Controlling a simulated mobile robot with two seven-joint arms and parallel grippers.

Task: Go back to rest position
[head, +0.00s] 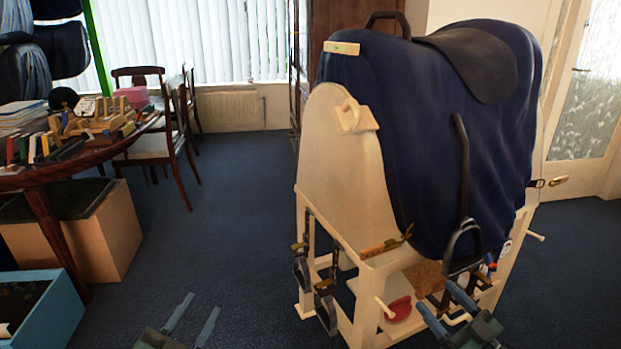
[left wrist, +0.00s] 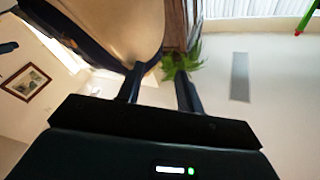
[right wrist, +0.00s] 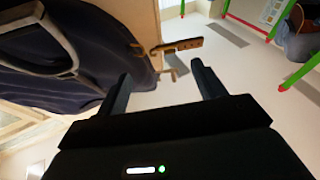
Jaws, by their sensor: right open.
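My left gripper (head: 200,306) is low at the bottom edge of the head view, over the blue carpet, left of the saddle stand. Its fingers are apart with nothing between them, as the left wrist view (left wrist: 159,76) also shows. My right gripper (head: 437,297) is at the lower right, in front of the stand's lower part near the hanging stirrup (head: 463,247). Its fingers are apart and empty in the right wrist view (right wrist: 160,78). The cream saddle stand (head: 335,150) carries a dark blue cloth (head: 425,130) and a black saddle (head: 475,62).
Straps and buckles (head: 325,300) hang on the stand's left side, and pegs such as one at the right (head: 535,236) stick out. A cluttered wooden table (head: 45,175), a cardboard box (head: 108,230) and a blue bin (head: 62,318) stand at the left. Carpet (head: 230,220) between is clear.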

